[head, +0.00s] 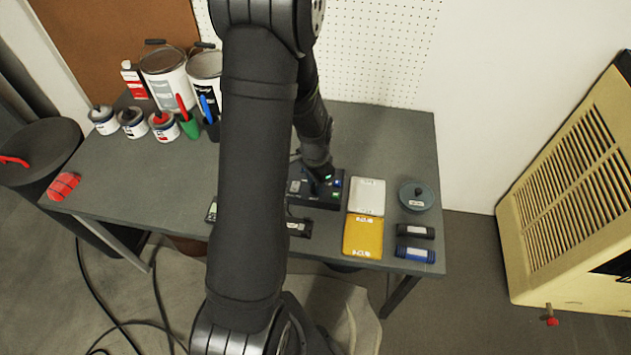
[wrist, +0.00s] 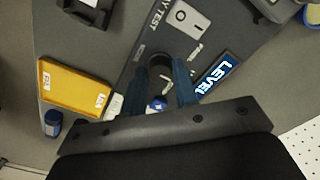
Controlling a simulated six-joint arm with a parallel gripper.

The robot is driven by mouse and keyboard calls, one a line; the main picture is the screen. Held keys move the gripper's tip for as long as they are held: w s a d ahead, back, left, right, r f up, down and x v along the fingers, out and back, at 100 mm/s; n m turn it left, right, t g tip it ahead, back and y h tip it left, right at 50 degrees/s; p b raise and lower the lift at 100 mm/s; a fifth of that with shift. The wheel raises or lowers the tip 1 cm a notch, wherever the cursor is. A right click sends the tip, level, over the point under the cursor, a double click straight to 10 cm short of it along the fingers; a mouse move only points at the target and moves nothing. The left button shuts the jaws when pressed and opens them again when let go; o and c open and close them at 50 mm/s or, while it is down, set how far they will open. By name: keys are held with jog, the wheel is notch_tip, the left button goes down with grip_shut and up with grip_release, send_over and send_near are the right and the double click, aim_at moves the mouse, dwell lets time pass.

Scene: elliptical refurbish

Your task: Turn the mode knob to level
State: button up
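A dark tester box (head: 318,201) stands on the workbench under my arm, and it fills the middle of the wrist view. A lit blue display (wrist: 217,74) on its face reads LEVEL. The round dark mode knob (wrist: 160,62) sits on the panel to the left of that display. My gripper (wrist: 161,72) is right over the knob, its two blue-grey fingers apart on either side of it. Whether they press on the knob or only straddle it, I cannot tell. The fingers partly hide the knob and its pointer. In the head view my gripper (head: 320,178) comes down onto the box.
Paint cans (head: 164,75) and small pots stand at the back left.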

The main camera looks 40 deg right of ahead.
jog(key=o, duration=0.3)
jog(key=shift+r, duration=0.1)
notch_tip(320, 180, up, 17)
jog(key=shift+r, duration=0.1)
dwell(0.4)
dwell(0.5)
notch_tip(320, 180, down, 17)
jog(key=shift+f, duration=0.2)
dwell(0.5)
